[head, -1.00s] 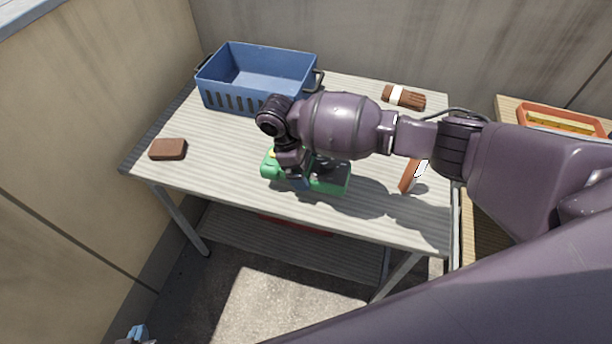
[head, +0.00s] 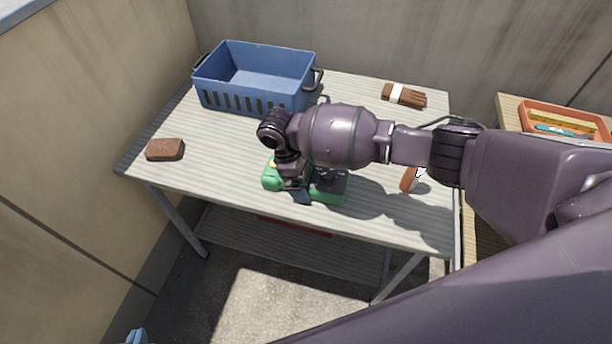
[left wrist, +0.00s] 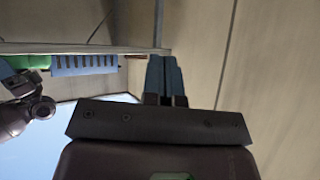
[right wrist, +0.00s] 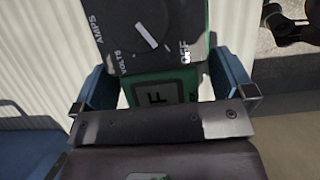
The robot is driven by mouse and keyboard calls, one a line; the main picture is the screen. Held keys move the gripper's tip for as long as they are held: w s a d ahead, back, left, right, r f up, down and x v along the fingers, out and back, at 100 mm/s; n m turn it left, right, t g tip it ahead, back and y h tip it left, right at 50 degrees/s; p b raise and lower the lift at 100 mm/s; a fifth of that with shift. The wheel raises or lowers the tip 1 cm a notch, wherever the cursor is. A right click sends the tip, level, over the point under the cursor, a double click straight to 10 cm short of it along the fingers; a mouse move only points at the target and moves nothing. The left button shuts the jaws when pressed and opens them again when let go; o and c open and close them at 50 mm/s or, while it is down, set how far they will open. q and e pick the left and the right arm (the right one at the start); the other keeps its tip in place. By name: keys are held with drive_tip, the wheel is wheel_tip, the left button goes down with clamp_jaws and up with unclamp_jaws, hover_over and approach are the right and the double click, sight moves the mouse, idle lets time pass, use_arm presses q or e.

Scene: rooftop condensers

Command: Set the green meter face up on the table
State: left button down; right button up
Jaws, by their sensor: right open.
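The green meter (head: 330,192) lies on the table (head: 225,160) near its front edge, partly hidden by my right arm in the head view. In the right wrist view its dark dial panel (right wrist: 150,35), marked AMPS, VOLTS and OFF, faces the camera. The meter appears face up. My right gripper (head: 300,196) is open, with its blue fingers on either side of the green body (right wrist: 178,88). My left gripper (left wrist: 165,78) is shut and empty, away from the table; only a bit of it shows at the bottom left of the head view.
A blue basket (head: 255,80) stands at the back left. An orange tray (head: 558,112) sits on a side table.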

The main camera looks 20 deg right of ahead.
drive_tip(key=p+v, duration=0.2)
drive_tip(key=v, duration=1)
drive_tip(key=shift+s+r, duration=0.1)
